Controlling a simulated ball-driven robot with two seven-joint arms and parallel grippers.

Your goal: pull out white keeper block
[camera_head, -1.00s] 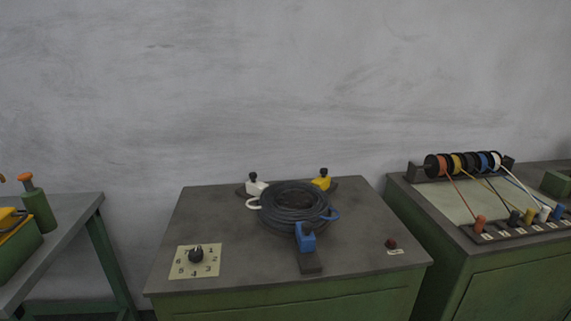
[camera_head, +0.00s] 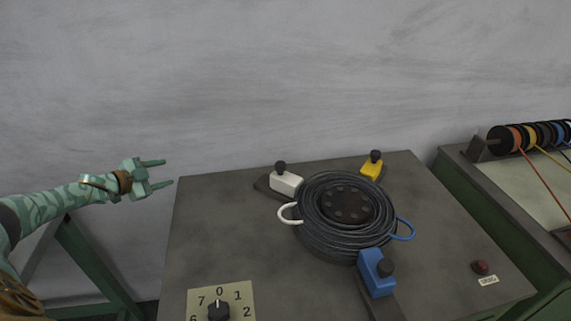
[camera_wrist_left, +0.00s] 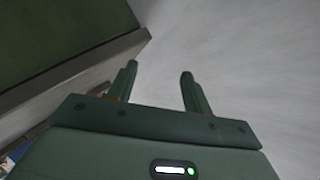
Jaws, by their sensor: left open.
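The white keeper block (camera_head: 287,183) with a dark knob on top sits at the back left of the black coil (camera_head: 341,229), on a dark strip on the table. A white loop (camera_head: 288,214) sticks out from the coil's left side just in front of it. My left gripper (camera_head: 168,172) is open and empty, left of the table and well apart from the block. Its two fingers (camera_wrist_left: 159,85) also show spread in the left wrist view, with nothing between them. My right gripper is not in view.
A yellow block (camera_head: 372,168) and a blue block (camera_head: 377,273) stand around the coil, with a blue loop (camera_head: 405,230). A numbered dial (camera_head: 219,309) is at front left, a red button (camera_head: 480,267) at right. The table's (camera_head: 215,220) left part is clear.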

